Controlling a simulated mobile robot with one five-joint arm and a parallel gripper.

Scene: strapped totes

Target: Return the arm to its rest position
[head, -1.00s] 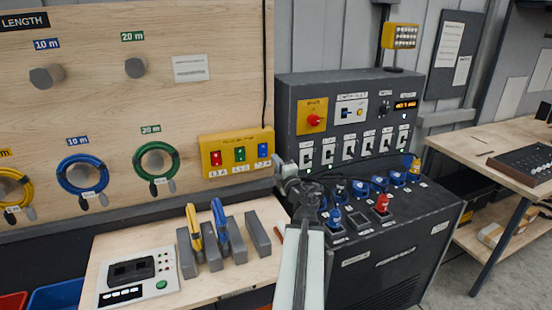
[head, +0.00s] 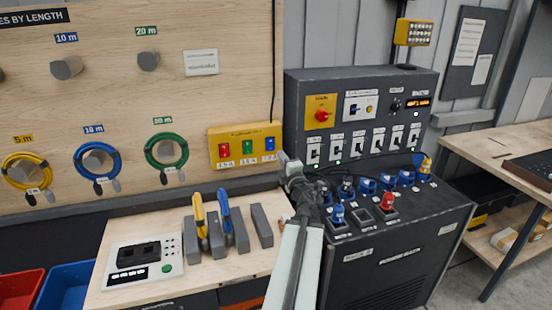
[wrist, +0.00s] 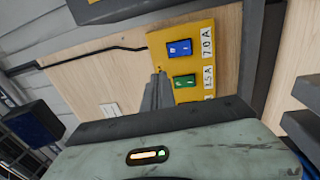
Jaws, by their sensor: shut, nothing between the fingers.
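My arm reaches up from the bottom middle of the head view, and my gripper (head: 286,158) shows small at its far end, in front of the gap between the yellow switch box (head: 243,147) and the dark power bench (head: 361,115). In the wrist view, my gripper (wrist: 157,88) has its narrow grey fingers together with nothing between them. The yellow box (wrist: 206,32), with blue and green switches, appears just beyond the fingertips. Whether they touch it, I cannot tell.
Blue and red plugs (head: 388,203) stand up on the power bench near my arm. Coiled cables (head: 97,173) hang at left.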

